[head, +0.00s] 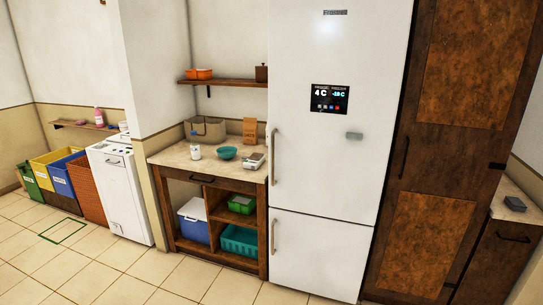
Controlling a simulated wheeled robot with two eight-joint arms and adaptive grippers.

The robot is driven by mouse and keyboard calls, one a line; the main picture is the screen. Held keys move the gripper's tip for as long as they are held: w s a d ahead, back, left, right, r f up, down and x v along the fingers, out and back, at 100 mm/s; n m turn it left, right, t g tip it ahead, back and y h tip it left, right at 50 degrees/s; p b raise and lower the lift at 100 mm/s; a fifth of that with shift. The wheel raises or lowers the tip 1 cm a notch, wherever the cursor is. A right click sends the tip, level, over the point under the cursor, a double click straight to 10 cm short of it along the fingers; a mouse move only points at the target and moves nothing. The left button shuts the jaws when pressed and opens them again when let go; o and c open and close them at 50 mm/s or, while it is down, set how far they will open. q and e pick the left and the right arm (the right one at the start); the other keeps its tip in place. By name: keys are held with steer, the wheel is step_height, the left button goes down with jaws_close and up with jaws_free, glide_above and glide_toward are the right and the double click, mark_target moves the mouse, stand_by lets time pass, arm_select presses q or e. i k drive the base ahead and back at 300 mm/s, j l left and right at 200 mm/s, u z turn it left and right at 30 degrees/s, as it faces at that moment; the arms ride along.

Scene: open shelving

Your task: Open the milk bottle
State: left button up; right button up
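A small white bottle (195,152) with a dark top, perhaps the milk bottle, stands upright on the counter (170,158) to the left of the fridge. It is too small to read a label or tell whether its cap is on. A teal bowl (227,153) sits just to its right. Neither of my grippers shows in the head view.
A tall white fridge-freezer (335,170), both doors shut, stands right of the counter. A kitchen scale (253,162), a brown paper bag (250,131) and a grey basket (207,130) share the counter. The tiled floor (110,272) in front is clear.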

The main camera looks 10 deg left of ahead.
mark_target(195, 144)
steer(key=i+l+u, duration=0.1)
steer(key=i+u, duration=0.25)
steer(key=i, duration=0.15)
steer(key=i+l+u, duration=0.7)
steer(key=i, duration=0.6)
